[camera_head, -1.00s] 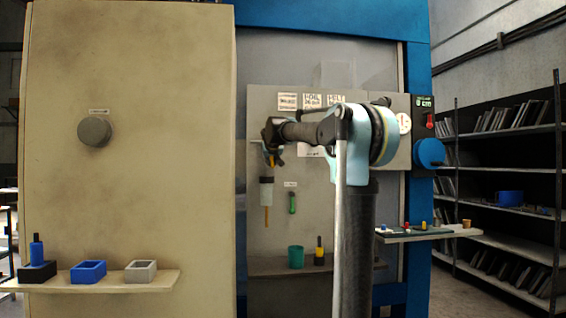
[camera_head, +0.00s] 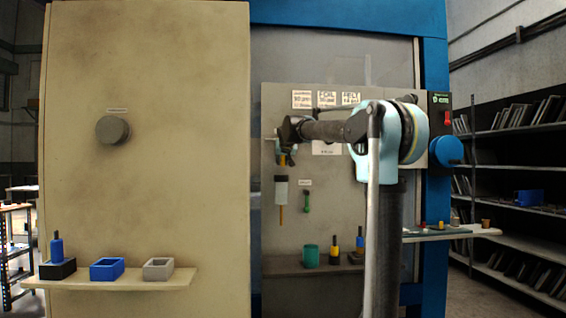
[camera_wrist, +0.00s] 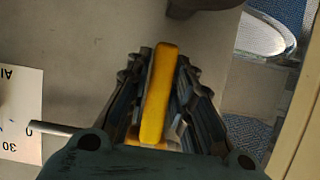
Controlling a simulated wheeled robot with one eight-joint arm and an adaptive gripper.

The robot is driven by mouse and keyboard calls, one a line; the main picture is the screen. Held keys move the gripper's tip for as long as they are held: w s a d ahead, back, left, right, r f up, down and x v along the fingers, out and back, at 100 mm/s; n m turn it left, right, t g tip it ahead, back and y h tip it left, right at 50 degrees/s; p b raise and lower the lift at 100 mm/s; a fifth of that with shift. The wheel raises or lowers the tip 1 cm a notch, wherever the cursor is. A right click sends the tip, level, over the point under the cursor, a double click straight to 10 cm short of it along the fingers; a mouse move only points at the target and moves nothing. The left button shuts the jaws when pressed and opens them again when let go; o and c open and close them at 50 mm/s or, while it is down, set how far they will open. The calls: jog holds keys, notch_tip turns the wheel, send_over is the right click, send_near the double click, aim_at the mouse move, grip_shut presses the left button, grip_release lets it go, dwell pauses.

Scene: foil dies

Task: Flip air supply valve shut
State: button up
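A yellow handle (camera_wrist: 158,95), apparently the air supply valve's lever, lies between the fingers of my gripper (camera_wrist: 160,90) in the wrist view. The fingers are close along both sides of it, and it tilts slightly. In the head view my gripper (camera_head: 285,148) is at the grey panel (camera_head: 340,220), with a bit of yellow (camera_head: 283,160) below it. The valve body is mostly hidden by the gripper. A cylinder with a pale body and an amber lower end (camera_head: 282,192) hangs just below. A white label (camera_wrist: 20,110), partly cut off, shows upside-down "AI" and numbers.
A green handle (camera_head: 306,201) hangs right of the cylinder. A teal cup (camera_head: 311,255) and yellow-black tools stand on the ledge below. A beige cabinet (camera_head: 145,190) with a round knob (camera_head: 112,130) fills the left. A blue knob (camera_head: 446,151) is at right.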

jog(key=shift+o, duration=0.9)
jog(key=shift+r, duration=0.1)
jog(key=v, duration=1.1)
jog(key=shift+s, duration=0.35)
